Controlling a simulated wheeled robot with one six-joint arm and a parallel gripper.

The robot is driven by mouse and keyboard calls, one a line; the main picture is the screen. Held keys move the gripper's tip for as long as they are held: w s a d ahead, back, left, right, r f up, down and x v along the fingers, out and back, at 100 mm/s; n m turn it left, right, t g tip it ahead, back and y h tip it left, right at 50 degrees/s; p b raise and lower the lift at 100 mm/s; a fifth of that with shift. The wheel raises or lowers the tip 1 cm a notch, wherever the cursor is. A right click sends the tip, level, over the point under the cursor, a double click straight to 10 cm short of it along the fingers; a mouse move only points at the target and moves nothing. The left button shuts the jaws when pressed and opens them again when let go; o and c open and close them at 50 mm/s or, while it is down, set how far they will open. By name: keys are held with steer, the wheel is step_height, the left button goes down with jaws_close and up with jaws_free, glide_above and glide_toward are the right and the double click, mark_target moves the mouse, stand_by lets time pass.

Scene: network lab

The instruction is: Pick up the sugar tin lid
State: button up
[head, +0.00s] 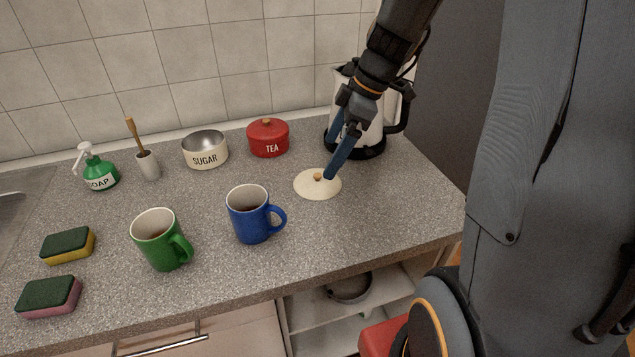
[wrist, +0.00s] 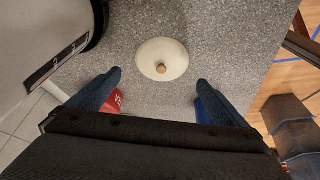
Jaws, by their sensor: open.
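The sugar tin lid (head: 308,190) is a cream disc with a small wooden knob, lying flat on the counter right of the blue mug. It also shows in the wrist view (wrist: 150,52), ahead of the fingertips and roughly midway between them. My gripper (head: 333,153) is open and empty, with its blue fingers angled down close to the lid's right side in the head view. In the wrist view the fingertips (wrist: 159,78) are spread wide, one on each side of the knob's line. The sugar tin (head: 205,158) stands open at the back, labelled SUGAR.
A red tea tin (head: 268,141) stands behind the lid. A kettle (head: 370,142) stands just behind my gripper. A blue mug (head: 249,217) and a green mug (head: 160,244) stand left of the lid. The counter in front of the lid is clear to its edge.

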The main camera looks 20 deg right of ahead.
mark_target(320, 175)
steer(key=shift+s+p+x, duration=0.2)
steer(key=shift+p+x, duration=0.9)
steer(key=shift+x, duration=2.5)
steer(key=shift+s+f, duration=0.1)
steer(key=c, duration=1.3)
